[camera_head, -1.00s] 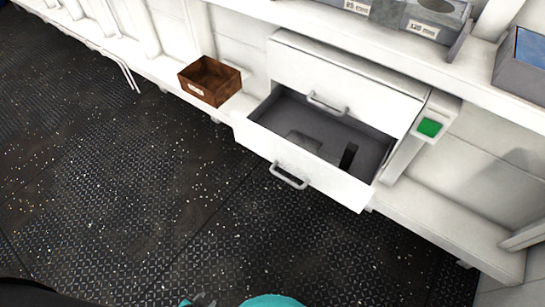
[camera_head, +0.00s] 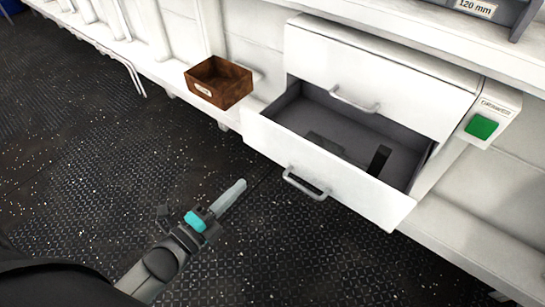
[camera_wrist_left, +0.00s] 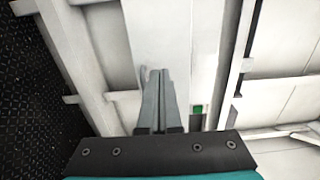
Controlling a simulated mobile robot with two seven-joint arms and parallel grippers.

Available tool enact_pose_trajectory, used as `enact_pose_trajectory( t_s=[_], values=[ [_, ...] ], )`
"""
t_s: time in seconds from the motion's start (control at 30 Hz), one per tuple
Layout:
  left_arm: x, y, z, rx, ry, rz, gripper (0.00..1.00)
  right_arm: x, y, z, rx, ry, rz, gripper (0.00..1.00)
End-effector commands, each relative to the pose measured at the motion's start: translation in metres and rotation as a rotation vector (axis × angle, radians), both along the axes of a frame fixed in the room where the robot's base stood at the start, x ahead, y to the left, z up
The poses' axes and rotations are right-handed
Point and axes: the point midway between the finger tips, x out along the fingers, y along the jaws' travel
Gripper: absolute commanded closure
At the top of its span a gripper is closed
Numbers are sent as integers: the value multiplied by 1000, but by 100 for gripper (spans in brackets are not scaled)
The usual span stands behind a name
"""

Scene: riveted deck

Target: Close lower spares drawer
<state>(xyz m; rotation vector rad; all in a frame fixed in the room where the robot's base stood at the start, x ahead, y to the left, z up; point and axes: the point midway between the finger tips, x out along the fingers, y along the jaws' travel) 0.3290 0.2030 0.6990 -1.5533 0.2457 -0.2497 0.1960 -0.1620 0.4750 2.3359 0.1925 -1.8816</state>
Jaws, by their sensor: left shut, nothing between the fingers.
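The lower drawer (camera_head: 325,169) is pulled out of the white cabinet. Its grey inside shows, with a dark upright piece and a flat dark shape in it. A bar handle (camera_head: 304,186) is on its front. The upper drawer (camera_head: 372,79) above it is shut. My left gripper (camera_head: 240,186) is shut and empty, to the left of the lower drawer's handle and apart from it. In the left wrist view its closed fingers (camera_wrist_left: 158,78) point at white cabinet surfaces. My right gripper is not in view.
A brown open box (camera_head: 219,82) sits on the white ledge left of the cabinet. A green button (camera_head: 481,127) is on a white housing at the right. The dark textured deck (camera_head: 110,170) in front is clear.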

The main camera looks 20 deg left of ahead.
Motion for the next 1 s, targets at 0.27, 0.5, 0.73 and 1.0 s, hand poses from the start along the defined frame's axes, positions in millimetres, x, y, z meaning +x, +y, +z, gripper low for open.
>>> enact_pose_trajectory(
  t_s=[0.27,0.5,0.73,1.0],
  values=[
    [51,-16,-1,-2,-3,0,100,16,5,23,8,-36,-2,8],
    [89,-28,-2,-3,-1,0,100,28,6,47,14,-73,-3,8],
    [110,-35,-2,-3,2,1,100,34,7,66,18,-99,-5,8],
    [118,-38,-1,-2,3,1,100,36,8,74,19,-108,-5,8]
  ],
)
